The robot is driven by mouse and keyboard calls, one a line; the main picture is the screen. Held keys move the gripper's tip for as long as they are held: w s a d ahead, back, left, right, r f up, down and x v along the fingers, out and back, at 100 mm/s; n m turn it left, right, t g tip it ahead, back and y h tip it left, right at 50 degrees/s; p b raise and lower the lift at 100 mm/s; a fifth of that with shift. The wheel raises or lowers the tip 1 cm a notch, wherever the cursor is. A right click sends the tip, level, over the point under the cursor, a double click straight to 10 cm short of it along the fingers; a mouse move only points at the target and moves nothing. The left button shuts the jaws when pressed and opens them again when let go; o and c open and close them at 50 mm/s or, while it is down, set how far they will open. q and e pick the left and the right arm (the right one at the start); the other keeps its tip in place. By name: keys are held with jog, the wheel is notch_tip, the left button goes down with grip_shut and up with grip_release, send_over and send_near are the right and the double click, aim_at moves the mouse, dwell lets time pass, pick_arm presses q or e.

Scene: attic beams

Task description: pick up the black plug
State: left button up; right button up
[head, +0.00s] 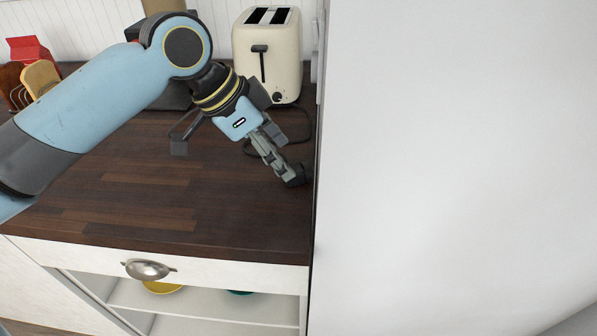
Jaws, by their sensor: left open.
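A small black shape that looks like the black plug (301,171) lies on the dark wooden counter, close to its right edge. A black cord loops on the counter between it and the cream toaster (268,60). My left gripper (236,163) is over the counter with its fingers spread wide and nothing between them. Its right finger reaches down beside the black shape and partly covers it. I cannot tell whether they touch. The other finger is well to the left. My right gripper is not in view.
A tall white panel (450,160) stands right of the counter and the plug. A red carton (30,50) and a rack with bread slices (40,78) are at the back left. The front counter (150,200) is clear, above a drawer handle (148,270) and bowls on a shelf.

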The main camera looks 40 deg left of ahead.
aim_at(295, 166)
pick_arm(q)
jog(key=x, duration=0.5)
jog(key=shift+w+d+r, duration=0.15)
jog(key=shift+w+r, duration=0.05)
jog(key=shift+w, duration=0.1)
jog(key=shift+c, duration=0.6)
jog(key=c, duration=1)
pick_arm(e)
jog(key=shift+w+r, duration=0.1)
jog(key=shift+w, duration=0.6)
pick_arm(q)
jog(key=shift+r, duration=0.1)
jog(key=shift+a+r, duration=0.15)
jog(key=shift+a, duration=0.05)
jog(key=r, duration=0.6)
jog(key=shift+s+a+r, duration=0.2)
jog(key=shift+a+r, duration=0.05)
jog(key=shift+r, duration=0.15)
jog(key=shift+s+a+f+p, duration=0.1)
jog(key=shift+s+a+p, duration=1.35)
jog(key=shift+a, duration=1.25)
jog(key=shift+s+a+p, duration=0.95)
jog(key=shift+s+a, duration=0.95)
jog(key=shift+a, duration=0.85)
jog(key=shift+s+a+f+p, duration=0.1)
jog(key=shift+s+a+p, duration=1.35)
jog(key=shift+a, duration=1.25)
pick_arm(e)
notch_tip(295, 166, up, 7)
